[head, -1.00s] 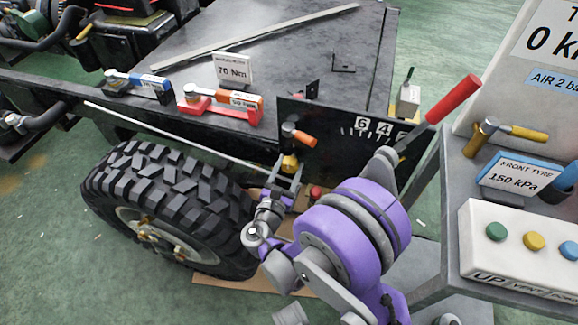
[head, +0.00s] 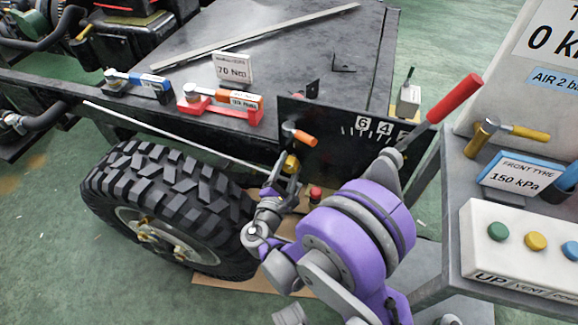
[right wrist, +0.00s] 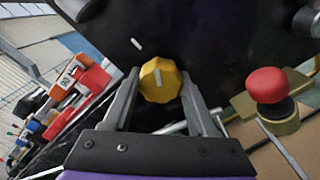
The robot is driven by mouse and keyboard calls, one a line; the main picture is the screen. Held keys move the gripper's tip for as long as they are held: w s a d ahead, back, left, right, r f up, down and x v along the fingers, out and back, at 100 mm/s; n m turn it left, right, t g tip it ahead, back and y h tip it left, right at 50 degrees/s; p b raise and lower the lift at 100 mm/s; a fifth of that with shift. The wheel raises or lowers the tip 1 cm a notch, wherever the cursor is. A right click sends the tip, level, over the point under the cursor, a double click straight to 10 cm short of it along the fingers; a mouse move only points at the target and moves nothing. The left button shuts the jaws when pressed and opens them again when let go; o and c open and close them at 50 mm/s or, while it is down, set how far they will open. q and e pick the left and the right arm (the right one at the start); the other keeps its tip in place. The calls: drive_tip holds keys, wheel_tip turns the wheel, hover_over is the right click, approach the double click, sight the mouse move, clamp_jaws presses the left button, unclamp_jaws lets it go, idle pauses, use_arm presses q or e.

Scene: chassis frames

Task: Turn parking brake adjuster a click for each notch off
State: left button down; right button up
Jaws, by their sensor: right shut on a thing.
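The yellow faceted adjuster knob (head: 291,164) sits low on the black panel (head: 335,150), under an orange-handled lever (head: 303,137). In the right wrist view the knob (right wrist: 149,86) shows a white line, nearly upright. A white tick (right wrist: 136,43) is on the panel above left of it. My right gripper (head: 284,181) is shut on the knob, one finger on each side; the fingers also show in the right wrist view (right wrist: 159,92). The parking brake lever (head: 455,98) has a red grip and stands raised over a white notch scale (head: 377,128). My left gripper is not in view.
A red button on a brass block (right wrist: 268,88) is close right of the knob. The tyre (head: 165,200) stands left of my right gripper. Torque wrenches (head: 225,105) lie on the frame. A console with coloured buttons (head: 515,245) is at right.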

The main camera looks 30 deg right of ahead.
drive_tip(key=m, duration=0.5)
drive_tip(key=shift+m, duration=0.4)
idle(0.3)
drive_tip(key=o, duration=1.4)
drive_tip(key=shift+c, duration=0.2)
drive_tip(key=p+v, duration=0.1)
drive_tip(key=v, duration=1)
drive_tip(key=shift+w, duration=0.1)
